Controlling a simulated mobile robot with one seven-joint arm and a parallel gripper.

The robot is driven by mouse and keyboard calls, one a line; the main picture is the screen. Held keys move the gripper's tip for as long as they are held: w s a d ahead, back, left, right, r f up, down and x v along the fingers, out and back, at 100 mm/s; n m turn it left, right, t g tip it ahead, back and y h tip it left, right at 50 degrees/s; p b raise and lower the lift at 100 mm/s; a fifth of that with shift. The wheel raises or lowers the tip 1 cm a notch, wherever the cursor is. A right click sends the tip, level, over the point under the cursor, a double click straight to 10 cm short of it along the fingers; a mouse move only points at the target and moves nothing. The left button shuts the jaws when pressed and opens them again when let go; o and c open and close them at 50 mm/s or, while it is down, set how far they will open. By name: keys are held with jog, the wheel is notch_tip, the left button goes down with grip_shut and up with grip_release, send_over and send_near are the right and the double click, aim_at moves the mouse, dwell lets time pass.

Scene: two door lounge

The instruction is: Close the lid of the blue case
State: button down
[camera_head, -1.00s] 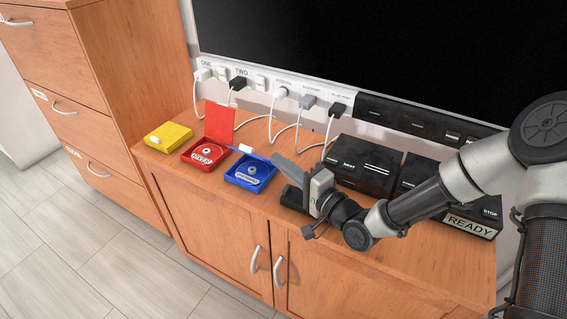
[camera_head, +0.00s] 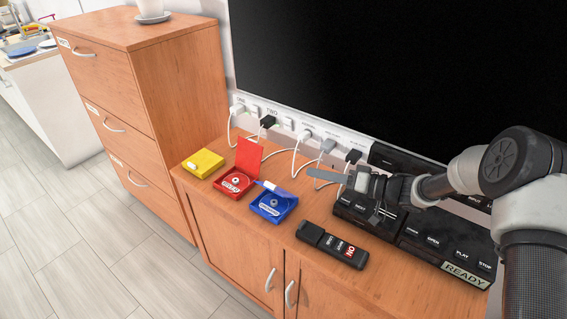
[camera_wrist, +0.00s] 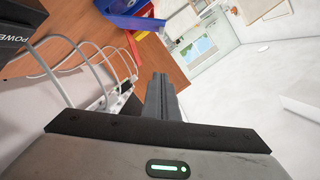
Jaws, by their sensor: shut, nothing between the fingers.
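The blue case (camera_head: 268,208) stands on the wooden cabinet top with a disc inside. Its blue lid (camera_head: 279,193) is raised at the back edge and tilts over the rear of the case, with a white tab on it. My gripper (camera_head: 316,173) is shut and empty, its fingers pointing left, to the right of the lid and apart from it. In the wrist view the blue case (camera_wrist: 128,8) shows at the top, beyond my shut fingers (camera_wrist: 162,85).
A red case (camera_head: 234,184) with its lid upright and a shut yellow case (camera_head: 203,163) stand to the left. A black remote (camera_head: 332,246) lies in front right. Black devices (camera_head: 375,212) stand behind it. White cables (camera_head: 297,155) hang from the power strip behind.

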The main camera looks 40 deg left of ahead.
send_over(282, 193)
jog(key=w, duration=0.2)
jog(key=f, duration=0.3)
jog(key=shift+s+f+n+g+b, duration=0.2)
jog(key=shift+s+n+g+b, duration=0.05)
jog(key=shift+n+g+b, duration=0.1)
jog(key=shift+s+f, duration=0.7)
jog(key=shift+s, duration=0.1)
jog(key=shift+s+f+n+t+h+b, duration=0.4)
jog(key=shift+s+f+n+t+b, duration=0.35)
jog(key=shift+s+f+n+b, duration=0.95)
jog(key=shift+s+f+b, duration=0.25)
jog(key=shift+s+b, duration=0.15)
jog(key=shift+s, duration=0.05)
